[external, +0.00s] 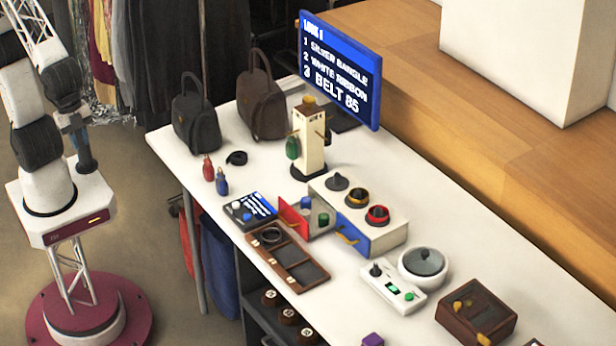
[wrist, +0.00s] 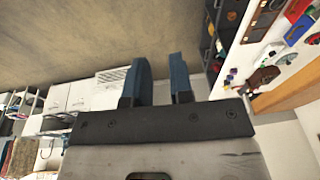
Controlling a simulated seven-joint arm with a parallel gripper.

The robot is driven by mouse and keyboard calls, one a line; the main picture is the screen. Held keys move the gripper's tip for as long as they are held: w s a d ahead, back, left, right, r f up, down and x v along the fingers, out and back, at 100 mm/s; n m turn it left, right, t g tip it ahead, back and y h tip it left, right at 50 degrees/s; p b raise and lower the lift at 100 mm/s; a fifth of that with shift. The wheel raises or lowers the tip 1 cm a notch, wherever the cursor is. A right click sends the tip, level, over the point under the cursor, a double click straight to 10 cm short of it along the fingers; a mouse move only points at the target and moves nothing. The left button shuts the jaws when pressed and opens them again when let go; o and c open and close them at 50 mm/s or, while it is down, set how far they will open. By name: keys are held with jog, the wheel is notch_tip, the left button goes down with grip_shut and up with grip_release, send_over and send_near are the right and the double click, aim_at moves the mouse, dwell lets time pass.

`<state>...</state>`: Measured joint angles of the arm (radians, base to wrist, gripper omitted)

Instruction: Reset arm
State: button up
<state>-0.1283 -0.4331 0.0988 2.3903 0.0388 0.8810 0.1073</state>
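My arm stands at the left of the external view, folded up beside the table. My gripper shows in the wrist view (wrist: 161,62) as two blue fingers standing apart with nothing between them. In the external view the arm's end hangs off the table's left side, over the floor, and its fingers are too small to judge. The white table (external: 465,205) is to its right, and the gripper touches nothing on it.
Two dark handbags (external: 196,115) stand at the table's far left end. A screen (external: 341,66) reads "silver bangle, white ribbon, belt 85". Clothes (external: 150,45) hang behind.

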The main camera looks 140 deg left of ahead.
jog(key=s+d, duration=0.6)
jog(key=s, duration=0.4)
jog(key=shift+s+f+h, duration=0.25)
jog(key=shift+f+h, duration=0.05)
jog(key=shift+h, duration=0.1)
